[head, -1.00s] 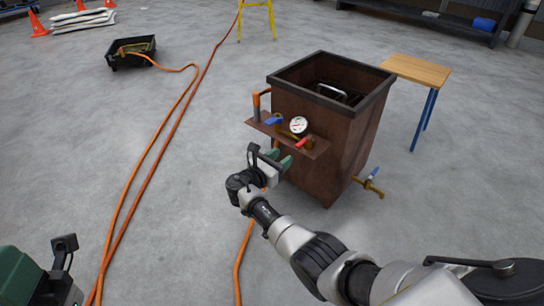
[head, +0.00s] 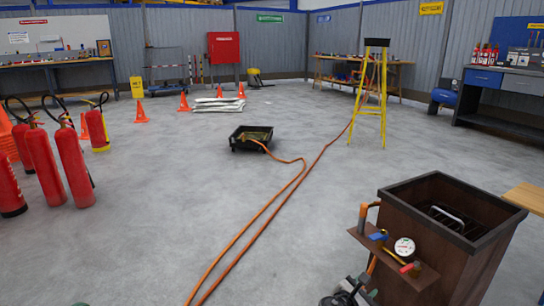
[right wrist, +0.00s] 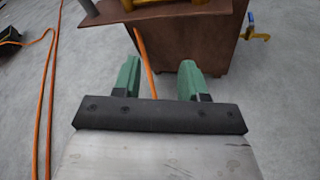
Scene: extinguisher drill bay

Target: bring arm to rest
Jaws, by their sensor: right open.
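My right gripper (head: 362,294) is at the bottom edge of the head view, just in front of the brown bin (head: 440,245) and below its small side shelf. Only its dark wrist parts and a bit of green show there. In the right wrist view its two green fingers (right wrist: 160,80) stand apart with nothing held between them. The bin's brown wall (right wrist: 220,60) is beyond the fingertips. Of my left arm, only a tiny green sliver shows at the bottom edge of the head view; its jaws cannot be judged.
The bin's shelf (head: 385,258) carries a gauge (head: 404,247) and coloured handles. An orange hose (head: 262,208) runs over the floor to a black tray (head: 250,138). Red extinguishers (head: 72,165) stand at left, a yellow ladder (head: 369,100) behind.

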